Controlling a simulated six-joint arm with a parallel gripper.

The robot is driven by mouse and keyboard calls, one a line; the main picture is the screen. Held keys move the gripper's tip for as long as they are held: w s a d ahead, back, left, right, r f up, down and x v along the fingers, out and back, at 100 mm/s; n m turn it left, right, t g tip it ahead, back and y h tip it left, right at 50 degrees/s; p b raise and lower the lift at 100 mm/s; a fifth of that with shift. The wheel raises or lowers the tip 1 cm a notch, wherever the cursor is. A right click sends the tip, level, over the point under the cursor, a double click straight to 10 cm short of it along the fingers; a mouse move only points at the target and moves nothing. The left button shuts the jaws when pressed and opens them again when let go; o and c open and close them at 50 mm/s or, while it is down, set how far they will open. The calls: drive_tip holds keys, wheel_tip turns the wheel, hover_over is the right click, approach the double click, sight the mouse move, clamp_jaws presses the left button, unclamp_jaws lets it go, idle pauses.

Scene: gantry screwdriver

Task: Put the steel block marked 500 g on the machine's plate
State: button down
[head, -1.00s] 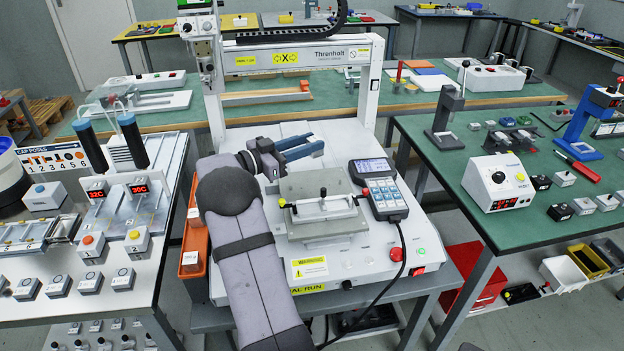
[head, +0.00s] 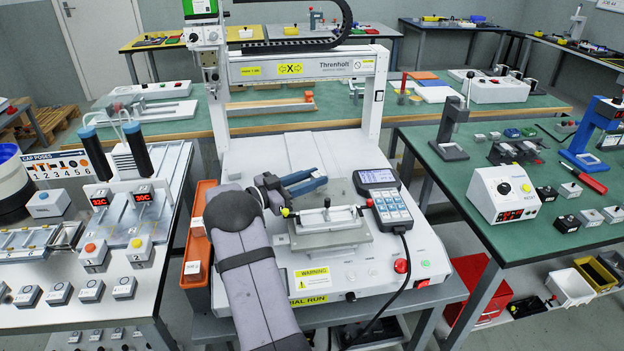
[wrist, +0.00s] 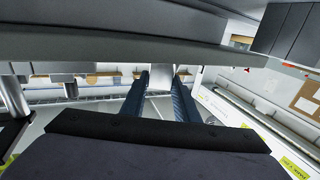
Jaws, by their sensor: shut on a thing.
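My gripper (head: 322,182) has two blue fingers and hangs over the rear left of the machine's grey plate (head: 308,243). The fingers are shut on a small pale grey block (wrist: 161,78), seen between their tips in the wrist view. I cannot read any mark on it, and in the head view it is hardly visible. The plate carries a white clamp fixture (head: 330,217) with a black knob. I cannot tell the gap between the fingers and the plate.
A teach pendant (head: 384,196) stands to the right of the plate. The gantry's spindle head (head: 209,62) and crossbeam (head: 300,68) rise behind. An orange bin (head: 197,245) lies along the machine's left side. The white bed (head: 300,150) behind the gripper is clear.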

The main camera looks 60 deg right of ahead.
drive_tip(key=shift+s+a+f, duration=0.1)
drive_tip(key=shift+f, duration=0.45)
drive_tip(key=c, duration=1.4)
unclamp_jaws()
drive_tip(key=shift+f, duration=0.25)
drive_tip(key=shift+o, duration=0.2)
drive_tip(key=shift+r, duration=0.6)
drive_tip(key=v, duration=0.7)
drive_tip(key=shift+w+a+r, duration=0.15)
drive_tip(key=shift+w+r, duration=0.05)
drive_tip(key=shift+r, duration=0.05)
